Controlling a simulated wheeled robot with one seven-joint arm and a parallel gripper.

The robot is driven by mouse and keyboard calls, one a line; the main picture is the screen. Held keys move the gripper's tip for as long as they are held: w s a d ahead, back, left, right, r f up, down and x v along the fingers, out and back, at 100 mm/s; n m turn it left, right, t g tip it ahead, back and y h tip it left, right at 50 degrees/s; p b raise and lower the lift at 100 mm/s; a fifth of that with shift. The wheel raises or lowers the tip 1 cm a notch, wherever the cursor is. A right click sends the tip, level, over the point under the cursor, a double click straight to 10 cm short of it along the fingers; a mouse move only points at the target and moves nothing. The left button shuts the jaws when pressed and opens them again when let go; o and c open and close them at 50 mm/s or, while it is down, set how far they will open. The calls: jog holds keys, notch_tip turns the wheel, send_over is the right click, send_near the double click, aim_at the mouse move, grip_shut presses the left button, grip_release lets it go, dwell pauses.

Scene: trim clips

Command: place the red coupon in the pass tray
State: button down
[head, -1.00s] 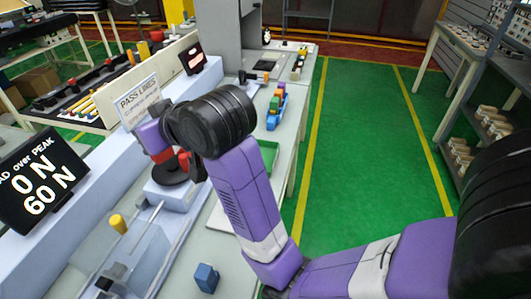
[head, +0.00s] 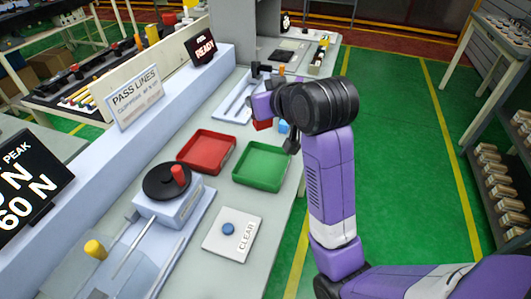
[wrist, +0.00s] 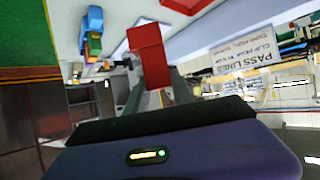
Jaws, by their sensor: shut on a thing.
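The red coupon (wrist: 148,50) is a flat red block held in my gripper (wrist: 150,88) in the wrist view, with the grey fingers shut around its lower end. In the head view my gripper (head: 264,113) is partly hidden by my own wrist, and a bit of red (head: 262,124) shows below it. It is beyond the trays, above the bench. A green tray (head: 262,166) lies nearest my arm, and a red tray (head: 206,151) lies to its left. Both look empty. No label on either tray can be read to tell which is the pass tray.
A tester with a black disc (head: 167,181) and red knob stands left of the trays. A white CLEAR plate (head: 232,234) with a blue button lies in front. A PASS LINES sign (head: 135,97) stands behind. A blue rack with coloured pieces (wrist: 93,35) shows in the wrist view.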

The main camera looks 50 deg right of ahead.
notch_tip(320, 180, down, 16)
jog(key=shift+r+b, duration=0.1)
jog(key=shift+b, duration=0.55)
jog(key=c, duration=1.1)
grip_release()
